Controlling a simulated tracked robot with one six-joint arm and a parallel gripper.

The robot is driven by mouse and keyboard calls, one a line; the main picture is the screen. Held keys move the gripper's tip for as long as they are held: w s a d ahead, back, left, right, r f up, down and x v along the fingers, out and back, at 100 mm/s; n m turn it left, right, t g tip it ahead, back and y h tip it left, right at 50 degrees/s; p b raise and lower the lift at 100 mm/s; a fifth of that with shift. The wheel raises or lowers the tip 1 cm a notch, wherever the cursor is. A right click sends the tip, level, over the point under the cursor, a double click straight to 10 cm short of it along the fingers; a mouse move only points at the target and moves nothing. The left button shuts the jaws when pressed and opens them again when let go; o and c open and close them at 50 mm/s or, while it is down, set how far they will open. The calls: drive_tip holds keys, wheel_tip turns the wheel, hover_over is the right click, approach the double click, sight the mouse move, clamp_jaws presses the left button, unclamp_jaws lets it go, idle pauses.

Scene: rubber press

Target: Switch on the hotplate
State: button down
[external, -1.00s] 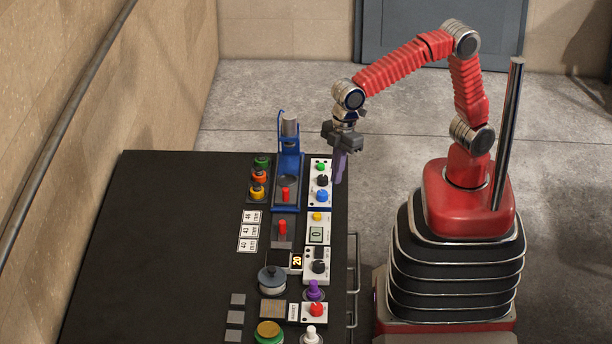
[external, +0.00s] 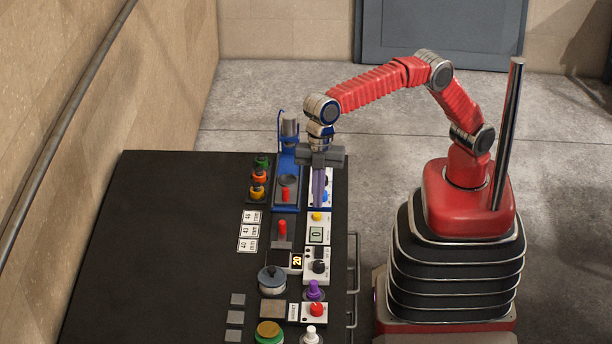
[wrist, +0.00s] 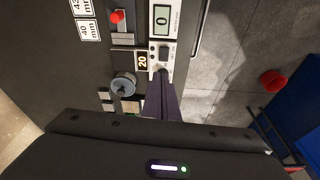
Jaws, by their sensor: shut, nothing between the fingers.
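A dark unit with a lit "20" display (external: 297,262) and a white control box with a black knob (external: 319,267) sit side by side on the black table. They also show in the wrist view, as the display (wrist: 142,62) and the knob (wrist: 164,53). I cannot tell for sure which part is the hotplate's switch. In the wrist view the fingers (wrist: 159,76) hide part of the panel strip.
A blue press stand (external: 287,165) stands just left of the gripper. A red lever (external: 282,228), a grey-lidded pot (external: 272,279) and a purple knob (external: 314,290) are nearby. The table's left side is clear.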

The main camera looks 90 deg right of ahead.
drive_tip(key=shift+s+d+n, duration=0.2)
drive_tip(key=shift+s+n, duration=0.05)
drive_tip(key=shift+n, duration=0.25)
drive_tip(key=shift+f, duration=0.2)
hover_over(319, 253)
drive_tip(key=d, duration=0.2)
drive_tip(key=f, duration=1.2)
drive_tip(key=shift+d, duration=0.2)
drive_tip(key=shift+d+f, duration=0.1)
drive_tip(key=shift+f, duration=0.6)
drive_tip(key=shift+f, duration=0.25)
drive_tip(key=shift+a+r, duration=0.35)
drive_tip(key=shift+a, duration=0.3)
